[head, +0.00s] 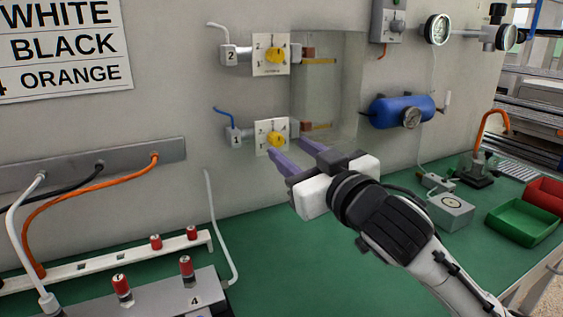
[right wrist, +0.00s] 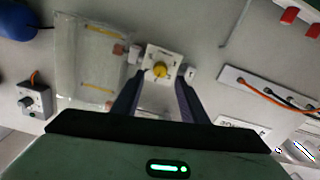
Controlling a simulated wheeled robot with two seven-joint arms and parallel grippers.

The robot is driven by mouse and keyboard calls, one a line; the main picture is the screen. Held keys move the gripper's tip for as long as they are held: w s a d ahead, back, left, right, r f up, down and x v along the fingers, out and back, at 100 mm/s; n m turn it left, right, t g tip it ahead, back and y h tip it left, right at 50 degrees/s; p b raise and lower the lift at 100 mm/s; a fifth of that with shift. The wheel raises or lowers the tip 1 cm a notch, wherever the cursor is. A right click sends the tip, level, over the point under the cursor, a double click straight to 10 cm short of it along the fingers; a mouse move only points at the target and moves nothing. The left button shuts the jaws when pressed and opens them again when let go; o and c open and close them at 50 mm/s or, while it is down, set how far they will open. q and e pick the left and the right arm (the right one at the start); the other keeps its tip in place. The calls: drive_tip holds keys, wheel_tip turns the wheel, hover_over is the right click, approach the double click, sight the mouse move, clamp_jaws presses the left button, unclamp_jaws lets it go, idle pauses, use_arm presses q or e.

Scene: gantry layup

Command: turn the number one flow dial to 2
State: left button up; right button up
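The number one flow dial (head: 277,138) is a yellow knob on a white plate, on the wall beside a box marked 1 (head: 236,139) with a blue tube. Its pointer setting is too small to read. My right gripper (head: 287,149) is open, its two purple fingers pointing at the wall close to this dial. In the right wrist view the yellow knob (right wrist: 160,69) shows ahead, between the spread fingers (right wrist: 157,98), with nothing gripped. I cannot tell whether the fingers touch it. My left gripper is not in view.
A similar number two dial (head: 275,55) sits above on the wall. A recessed clear panel (head: 326,90) is right of the dials, then a blue tank (head: 398,110) with a gauge. Below, the green bench holds a white rail (head: 110,256) and green bin (head: 523,222).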

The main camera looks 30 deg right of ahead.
sight(279, 141)
drive_tip(key=w+p, duration=0.1)
drive_tip(key=w, duration=0.3)
drive_tip(key=shift+w+d, duration=0.1)
drive_tip(key=shift+w, duration=0.55)
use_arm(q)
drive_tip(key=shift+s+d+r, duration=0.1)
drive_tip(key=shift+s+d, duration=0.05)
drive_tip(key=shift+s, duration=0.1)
use_arm(e)
clamp_jaws()
